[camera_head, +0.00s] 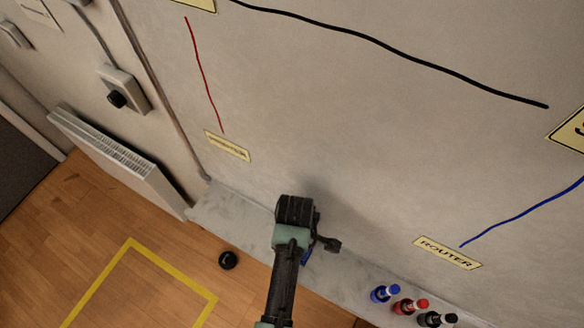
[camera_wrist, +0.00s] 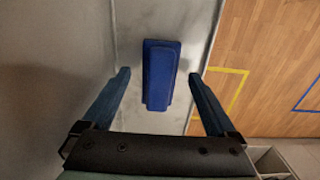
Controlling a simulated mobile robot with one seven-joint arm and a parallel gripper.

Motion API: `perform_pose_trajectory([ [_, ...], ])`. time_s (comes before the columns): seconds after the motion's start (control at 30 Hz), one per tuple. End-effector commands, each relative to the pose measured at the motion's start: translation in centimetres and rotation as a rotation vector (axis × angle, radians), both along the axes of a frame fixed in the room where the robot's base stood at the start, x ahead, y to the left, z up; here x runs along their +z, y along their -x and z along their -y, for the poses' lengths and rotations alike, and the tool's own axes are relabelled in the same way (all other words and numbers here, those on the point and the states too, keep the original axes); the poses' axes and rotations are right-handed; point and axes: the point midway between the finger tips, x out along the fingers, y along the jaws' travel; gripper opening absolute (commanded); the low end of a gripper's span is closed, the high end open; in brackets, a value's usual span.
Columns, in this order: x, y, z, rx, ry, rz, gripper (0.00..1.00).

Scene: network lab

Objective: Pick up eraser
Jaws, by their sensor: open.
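The blue eraser (camera_wrist: 161,68) lies on a pale grey ledge (camera_wrist: 128,20) in the wrist view, its long side running up the picture. My gripper (camera_wrist: 159,77) is open, with one finger on each side of the eraser and a visible gap on both sides. I cannot tell how far the fingertips are above or beyond it. In the head view, my arm reaches over the ledge near the board, and a small blue patch shows beside the wrist; I cannot tell whether it is the eraser or a finger.
Blue (camera_head: 384,293), red (camera_head: 409,305) and black (camera_head: 436,319) bottles stand on the ledge to the right. A radiator (camera_head: 118,160) hangs at left. The wall board (camera_head: 330,110) rises behind the ledge.

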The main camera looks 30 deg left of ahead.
Motion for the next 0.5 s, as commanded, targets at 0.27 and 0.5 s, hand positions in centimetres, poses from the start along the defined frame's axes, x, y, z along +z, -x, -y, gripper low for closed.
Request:
perform_pose_trajectory([
  [0.27, -0.69, -0.03, 0.0, 0.0, -0.001, 0.002, 0.93],
  [0.5, -0.66, -0.02, 0.01, -0.001, -0.001, 0.001, 0.6],
])
